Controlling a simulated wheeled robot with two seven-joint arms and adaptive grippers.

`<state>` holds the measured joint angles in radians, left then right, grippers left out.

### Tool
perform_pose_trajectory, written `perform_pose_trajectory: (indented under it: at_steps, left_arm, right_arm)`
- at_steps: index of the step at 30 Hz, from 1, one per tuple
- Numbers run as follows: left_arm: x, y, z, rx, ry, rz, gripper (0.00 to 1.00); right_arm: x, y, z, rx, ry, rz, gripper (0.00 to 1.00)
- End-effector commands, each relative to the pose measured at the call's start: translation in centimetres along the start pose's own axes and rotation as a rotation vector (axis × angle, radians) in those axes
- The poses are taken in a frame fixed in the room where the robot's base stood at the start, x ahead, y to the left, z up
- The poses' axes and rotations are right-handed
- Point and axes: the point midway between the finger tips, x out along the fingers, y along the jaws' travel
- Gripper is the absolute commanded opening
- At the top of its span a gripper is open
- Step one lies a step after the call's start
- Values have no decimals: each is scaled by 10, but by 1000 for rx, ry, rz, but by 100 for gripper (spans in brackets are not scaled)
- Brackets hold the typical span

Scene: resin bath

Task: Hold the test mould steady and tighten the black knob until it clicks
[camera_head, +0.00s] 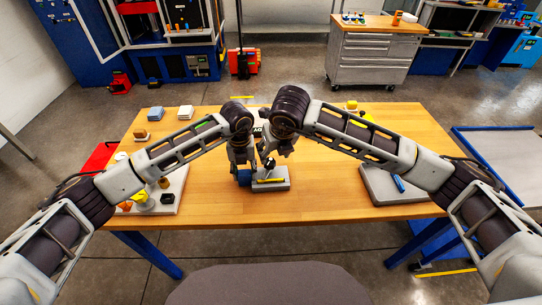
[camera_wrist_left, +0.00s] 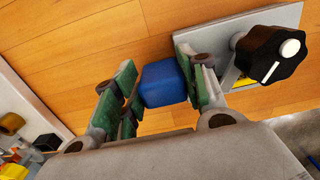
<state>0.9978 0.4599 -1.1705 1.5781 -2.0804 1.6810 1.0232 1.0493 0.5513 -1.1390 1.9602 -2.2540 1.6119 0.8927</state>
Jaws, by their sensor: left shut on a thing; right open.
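The test mould shows as a grey plate (camera_head: 280,185) near the front middle of the wooden table, with a blue block (camera_head: 244,179) at its left end. The black knob (camera_wrist_left: 268,57) stands on the plate, with a white mark on its top. My left gripper (camera_head: 241,170) is shut on the blue block, which sits between its green-padded fingers in the left wrist view (camera_wrist_left: 164,84). Whether the block is joined to the plate is hidden. My right gripper (camera_head: 269,158) is open just above the plate, at the knob. Its fingertips are too small to judge contact.
A pale board (camera_head: 170,203) with yellow and orange pieces lies on the left of the table (camera_head: 225,208). A grey tray (camera_head: 376,190) with a blue item lies on the right, partly behind my right arm. White and blue blocks (camera_head: 156,113) stand at the back left.

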Motion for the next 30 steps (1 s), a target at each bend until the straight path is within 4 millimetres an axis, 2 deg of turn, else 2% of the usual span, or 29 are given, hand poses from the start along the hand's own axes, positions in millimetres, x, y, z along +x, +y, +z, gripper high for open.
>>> perform_pose_trajectory:
  at_steps: [1,2,7,20,30]
  left_arm:
    - [0,0,0,0,-1,0,4]
    - [0,0,0,0,-1,0,44]
    - [0,0,0,0,-1,0,65]
    - [-2,0,0,0,-1,0,67]
    - [-24,0,0,1,-2,-1,67]
  right_arm:
    - [0,0,0,0,0,0,56]
    - [0,0,0,0,0,0,56]
    - [0,0,0,0,0,0,56]
    - [0,0,0,0,0,0,56]
    - [0,0,0,0,0,0,56]
